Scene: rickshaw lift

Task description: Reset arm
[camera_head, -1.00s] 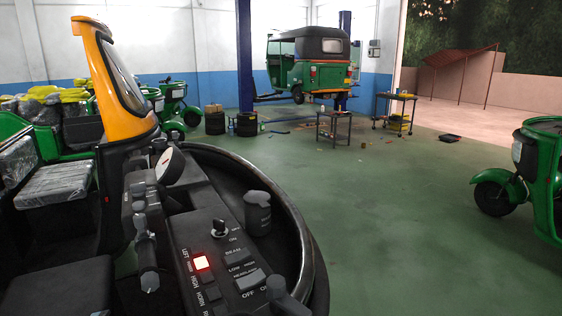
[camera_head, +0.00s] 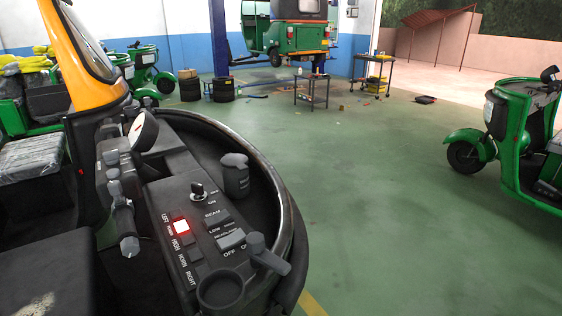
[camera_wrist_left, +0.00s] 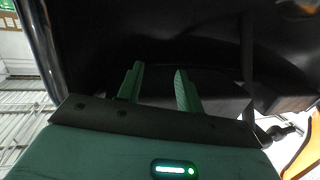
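My left gripper (camera_wrist_left: 160,85) shows only in the left wrist view. Its two green fingers are apart with nothing visible between them. Dark surfaces and a black curved rim lie beyond the fingers. No arm or gripper of mine shows in the head view. My right gripper is in neither view.
A dashboard (camera_head: 205,225) with switches, a lit red button (camera_head: 181,227) and a key (camera_head: 198,190) fills the near left. A green rickshaw (camera_head: 290,35) is raised on a lift at the back. Another green vehicle (camera_head: 520,140) stands at right. The green floor (camera_head: 380,200) between is clear.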

